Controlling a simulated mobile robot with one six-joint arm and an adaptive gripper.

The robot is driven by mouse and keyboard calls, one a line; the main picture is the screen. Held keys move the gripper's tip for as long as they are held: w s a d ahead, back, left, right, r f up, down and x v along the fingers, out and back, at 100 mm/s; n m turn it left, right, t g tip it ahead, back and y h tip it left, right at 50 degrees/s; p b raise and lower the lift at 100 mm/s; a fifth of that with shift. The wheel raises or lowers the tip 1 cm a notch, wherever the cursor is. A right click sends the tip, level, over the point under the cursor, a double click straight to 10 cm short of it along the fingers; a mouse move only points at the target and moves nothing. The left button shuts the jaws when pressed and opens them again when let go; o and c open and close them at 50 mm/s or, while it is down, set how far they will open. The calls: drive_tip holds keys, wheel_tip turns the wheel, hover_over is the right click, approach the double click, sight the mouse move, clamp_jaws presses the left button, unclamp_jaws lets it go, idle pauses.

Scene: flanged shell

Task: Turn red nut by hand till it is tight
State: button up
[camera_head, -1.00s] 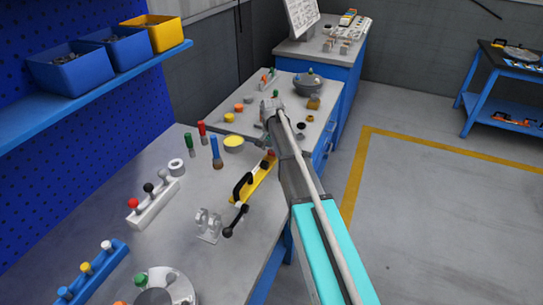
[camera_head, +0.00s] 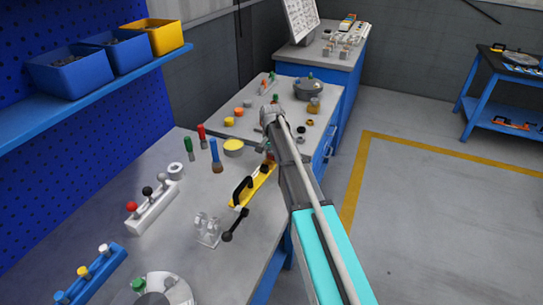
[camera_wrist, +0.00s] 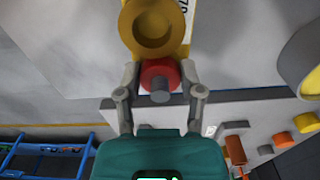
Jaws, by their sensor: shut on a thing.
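The red nut (camera_wrist: 160,74) sits between the fingers of my gripper (camera_wrist: 160,82) in the wrist view, with a finger touching each side. A short grey stud end (camera_wrist: 160,97) shows at the middle of the nut. Just beyond the nut is an ochre ring-shaped part (camera_wrist: 155,28) on a yellow and white plate. In the head view the nut is a small red spot (camera_head: 271,156) at the far end of the yellow fixture (camera_head: 245,194), partly hidden by my arm. How far the nut sits along the stud cannot be told.
The yellow fixture has a black handle (camera_head: 242,189), with a black-knobbed lever (camera_head: 236,225) beside it. A blue-handled brush (camera_head: 215,155) and a yellow-topped can (camera_head: 233,147) stand to its left. Several small coloured parts lie on the far bench.

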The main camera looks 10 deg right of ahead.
sight(271, 156)
drive_tip(key=shift+c, duration=0.5)
drive_tip(key=shift+m, duration=1.1)
drive_tip(key=o, duration=1.2)
drive_tip(key=shift+c, duration=0.2)
drive_tip(key=shift+n, duration=0.5)
drive_tip(key=shift+n, duration=0.5)
wheel_tip(271, 156, up, 14)
drive_tip(key=p, duration=1.4)
